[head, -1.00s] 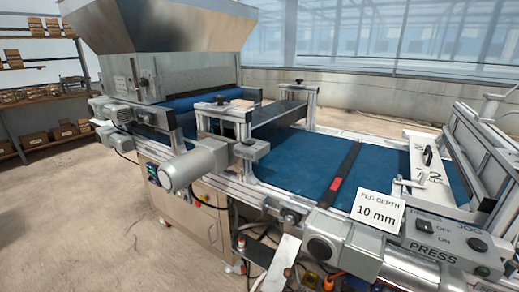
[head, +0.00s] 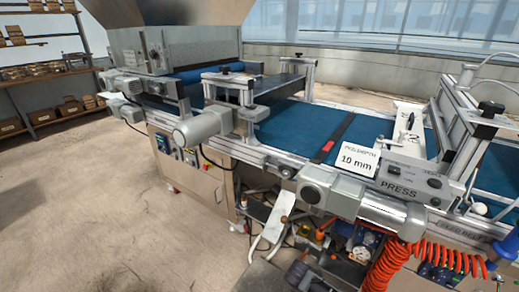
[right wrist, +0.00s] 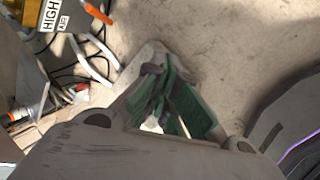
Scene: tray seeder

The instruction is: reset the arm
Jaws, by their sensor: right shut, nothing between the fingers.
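My right gripper (right wrist: 163,80) shows in the right wrist view, with green and dark grey linkages and dark fingers. It is shut, with nothing between the fingers, over bare concrete floor. Neither of my grippers can be made out in the head view. My left gripper is not in view.
The seeding machine, with a blue belt (head: 298,127), a press control box (head: 401,182) and a "10 mm" card (head: 359,159), fills the middle and right. An orange coiled hose (head: 392,265) hangs below. Shelves (head: 45,80) stand at left. Floor (head: 110,215) at front left is clear.

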